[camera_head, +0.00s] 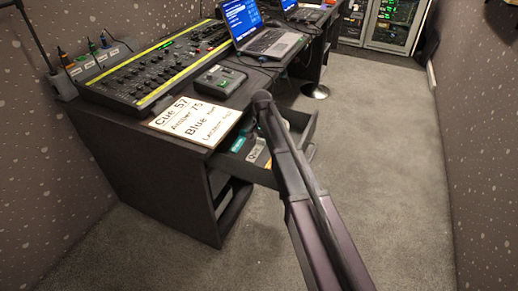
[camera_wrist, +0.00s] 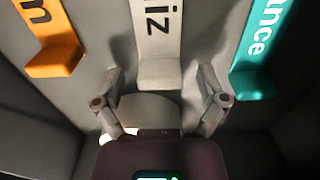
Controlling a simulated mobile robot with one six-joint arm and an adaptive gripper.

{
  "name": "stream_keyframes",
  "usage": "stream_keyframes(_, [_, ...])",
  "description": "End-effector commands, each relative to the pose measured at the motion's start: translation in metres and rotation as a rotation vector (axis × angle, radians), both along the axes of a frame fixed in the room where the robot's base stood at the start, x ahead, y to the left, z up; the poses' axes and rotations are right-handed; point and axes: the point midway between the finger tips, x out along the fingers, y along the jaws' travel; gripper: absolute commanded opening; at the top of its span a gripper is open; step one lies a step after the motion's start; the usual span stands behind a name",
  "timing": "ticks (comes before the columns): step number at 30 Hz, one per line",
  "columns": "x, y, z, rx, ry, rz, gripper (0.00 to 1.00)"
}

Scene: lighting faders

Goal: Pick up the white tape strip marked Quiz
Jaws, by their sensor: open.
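The white tape strip marked Quiz (camera_wrist: 158,38) lies in the middle of the wrist view, with only "iz" readable. Its near end is bent into a flat tab. My gripper (camera_wrist: 160,88) is open, its fingers apart on either side of the strip's near end and not closed on it. In the head view the strip (camera_head: 254,153) shows in the open drawer (camera_head: 262,177), left of my arm. My gripper's fingers cannot be made out there. An orange strip (camera_wrist: 52,60) is to the left and a teal strip (camera_wrist: 258,60) to the right in the wrist view.
A pale round shape (camera_wrist: 150,108) lies between and below my fingers. Grey drawer walls (camera_wrist: 30,120) enclose the space. On the desk are a cue card (camera_head: 197,121), a fader console (camera_head: 160,65) and a laptop (camera_head: 265,42). Carpet to the right is clear.

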Motion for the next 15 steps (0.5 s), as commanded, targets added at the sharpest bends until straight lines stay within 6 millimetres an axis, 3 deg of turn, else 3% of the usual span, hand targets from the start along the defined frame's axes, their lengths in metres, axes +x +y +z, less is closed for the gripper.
stream_keyframes(12, [0.0001,-0.0001,0.0003,0.0,0.0,0.0,0.91])
stream_keyframes(13, [0.0001,-0.0001,0.0003,0.0,0.0,0.0,0.88])
stream_keyframes(15, [0.0001,-0.0001,0.0003,0.0,0.0,0.0,0.68])
